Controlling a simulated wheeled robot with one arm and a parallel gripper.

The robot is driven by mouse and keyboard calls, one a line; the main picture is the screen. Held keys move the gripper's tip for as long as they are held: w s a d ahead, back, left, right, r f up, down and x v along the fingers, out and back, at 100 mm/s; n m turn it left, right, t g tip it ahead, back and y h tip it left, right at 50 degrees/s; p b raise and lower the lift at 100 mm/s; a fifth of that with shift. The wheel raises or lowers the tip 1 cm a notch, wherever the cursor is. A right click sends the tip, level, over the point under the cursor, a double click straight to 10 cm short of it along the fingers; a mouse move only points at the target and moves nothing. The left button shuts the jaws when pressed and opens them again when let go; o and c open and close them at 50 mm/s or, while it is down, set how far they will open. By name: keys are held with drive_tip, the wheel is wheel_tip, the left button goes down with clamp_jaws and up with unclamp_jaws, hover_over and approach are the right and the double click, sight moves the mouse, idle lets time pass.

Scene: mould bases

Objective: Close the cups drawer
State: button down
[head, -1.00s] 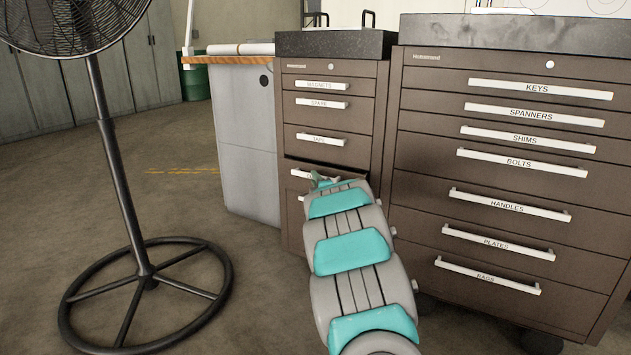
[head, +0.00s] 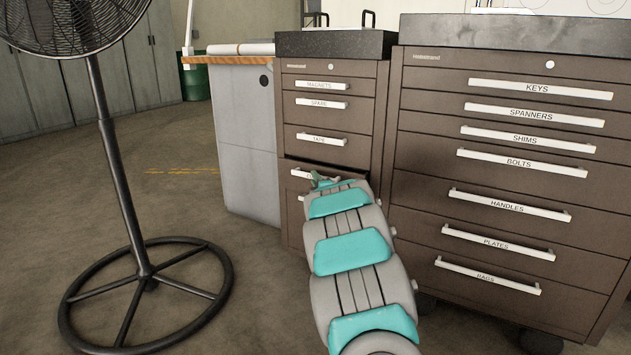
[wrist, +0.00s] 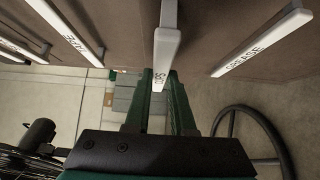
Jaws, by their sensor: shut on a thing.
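The cups drawer (head: 349,181) is in the narrower brown cabinet, just below the TAPE drawer. It stands slightly out, with a dark gap along its top edge. Its white handle (head: 301,173) is partly hidden behind my gripper (head: 323,180). In the wrist view the handle (wrist: 167,45) runs between the two green fingers of my gripper (wrist: 168,88), which are shut on it. Only the end of its label shows there. My arm hides the lower part of the drawer front in the head view.
A wider brown cabinet (head: 480,135) with labelled drawers stands close on the right. A black fan (head: 128,200) with a ring base stands at the left. The GREASE handle (wrist: 262,43) is beside my fingers. Open floor (head: 185,205) lies between fan and cabinets.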

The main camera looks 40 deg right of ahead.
drive_tip(key=shift+d, duration=0.15)
drive_tip(key=shift+w+d+p, duration=0.15)
drive_tip(key=shift+w+d, duration=0.1)
drive_tip(key=shift+d, duration=0.35)
drive_tip(key=shift+w+d+p, duration=0.15)
drive_tip(key=shift+w+d, duration=0.15)
drive_tip(key=shift+d, duration=0.35)
drive_tip(key=shift+w+d+p, duration=0.15)
drive_tip(key=shift+w+d, duration=0.1)
drive_tip(key=shift+d, duration=0.35)
drive_tip(key=c, duration=0.8)
unclamp_jaws()
drive_tip(key=shift+d, duration=0.1)
drive_tip(key=shift+o, duration=0.2)
drive_tip(key=shift+s, duration=0.1)
approach(322, 174)
drive_tip(key=shift+w+d, duration=0.3)
drive_tip(key=shift+w, duration=0.35)
